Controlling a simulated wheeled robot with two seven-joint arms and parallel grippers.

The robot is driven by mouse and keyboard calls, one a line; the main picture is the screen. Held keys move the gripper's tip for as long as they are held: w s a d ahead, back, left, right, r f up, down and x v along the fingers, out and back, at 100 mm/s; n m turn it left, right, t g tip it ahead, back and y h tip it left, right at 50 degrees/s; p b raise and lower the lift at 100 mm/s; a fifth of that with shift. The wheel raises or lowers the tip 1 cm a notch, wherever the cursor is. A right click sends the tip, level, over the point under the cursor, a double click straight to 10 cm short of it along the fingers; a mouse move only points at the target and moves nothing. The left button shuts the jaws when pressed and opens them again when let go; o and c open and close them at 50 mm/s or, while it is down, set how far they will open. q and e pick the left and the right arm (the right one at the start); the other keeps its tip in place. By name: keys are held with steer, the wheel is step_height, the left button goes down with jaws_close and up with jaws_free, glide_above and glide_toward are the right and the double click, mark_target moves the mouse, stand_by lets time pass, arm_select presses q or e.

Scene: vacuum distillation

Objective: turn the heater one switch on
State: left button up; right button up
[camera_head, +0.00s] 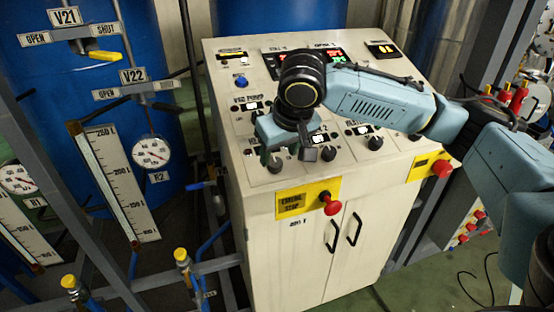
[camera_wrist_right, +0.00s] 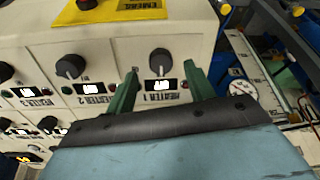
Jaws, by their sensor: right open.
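The heater one switch is a black round knob (camera_wrist_right: 160,62) on the cream control panel (camera_wrist_right: 200,40), beside a small lit white display and the label "HEATER 1" (camera_wrist_right: 160,97). My right gripper (camera_wrist_right: 161,73) is open, its two green fingers on either side of the knob in the right wrist view; contact cannot be told. In the head view my right gripper (camera_head: 285,156) is over the panel's lower left, with the dark knob (camera_head: 275,165) partly hidden below it. The knob's setting is too small to read. My left gripper is not in view.
The heater two knob (camera_wrist_right: 70,66) is beside heater one; another knob (camera_head: 375,143) is farther right. A yellow emergency stop plate (camera_head: 291,204) with a red button (camera_head: 329,199) is on the cabinet front below. Blue tanks and gauges (camera_head: 152,152) stand at left.

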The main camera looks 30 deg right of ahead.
mark_target(276, 163)
steer(key=shift+x, duration=1.9)
steer(key=c, duration=1)
steer(key=shift+o, duration=0.2)
steer(key=m+p, duration=0.1)
steer(key=p, duration=0.1)
steer(key=m+p, duration=0.2)
steer(key=p, duration=0.1)
steer(key=shift+s+a+r+m, duration=0.1)
steer(key=shift+r+m, duration=0.1)
steer(key=shift+m, duration=0.1)
steer(key=shift+m+p, duration=0.5)
steer(key=shift+f+m, duration=0.1)
steer(key=shift+m, duration=0.4)
steer(key=shift+f+m+p, duration=0.1)
steer(key=shift+m+p, duration=0.25)
steer(key=shift+m, duration=2.85)
